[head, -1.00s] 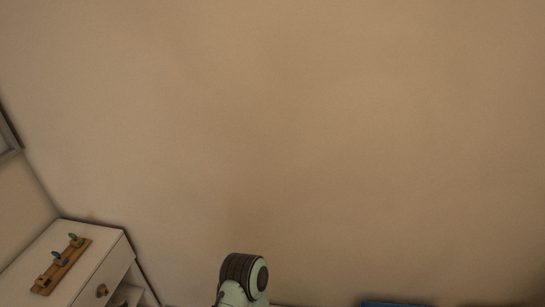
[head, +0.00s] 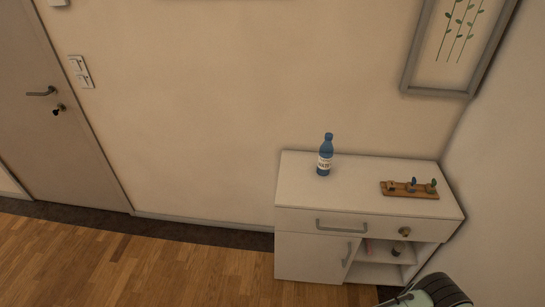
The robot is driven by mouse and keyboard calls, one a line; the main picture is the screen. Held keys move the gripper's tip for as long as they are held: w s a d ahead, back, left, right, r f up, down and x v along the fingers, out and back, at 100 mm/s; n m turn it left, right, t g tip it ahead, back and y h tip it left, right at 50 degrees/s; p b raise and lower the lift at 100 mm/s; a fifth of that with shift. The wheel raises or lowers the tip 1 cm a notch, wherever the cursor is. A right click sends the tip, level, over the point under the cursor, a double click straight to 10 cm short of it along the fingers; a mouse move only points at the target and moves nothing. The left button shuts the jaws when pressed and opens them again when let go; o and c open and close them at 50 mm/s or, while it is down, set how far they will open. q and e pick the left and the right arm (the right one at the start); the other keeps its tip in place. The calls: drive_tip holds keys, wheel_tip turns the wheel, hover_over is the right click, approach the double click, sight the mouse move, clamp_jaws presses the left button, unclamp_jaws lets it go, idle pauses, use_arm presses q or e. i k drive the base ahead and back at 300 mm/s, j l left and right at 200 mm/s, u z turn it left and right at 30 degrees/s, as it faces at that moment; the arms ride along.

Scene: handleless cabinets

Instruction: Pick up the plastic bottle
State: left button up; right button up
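A blue plastic bottle (head: 325,156) with a white label stands upright on top of a white cabinet (head: 345,196), near its back left part. Part of one of my arms shows at the lower right edge of the head view, well away from the bottle. Neither of my grippers is in view.
The cabinet has a drawer, a door and open shelves. A door (head: 62,120) is at left. Wooden floor (head: 130,262) in front is clear.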

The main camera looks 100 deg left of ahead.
sight(326, 149)
drive_tip(key=u, duration=2.95)
drive_tip(key=i+u, duration=0.5)
drive_tip(key=u, duration=0.2)
drive_tip(key=i+u, duration=0.2)
drive_tip(key=u, duration=0.15)
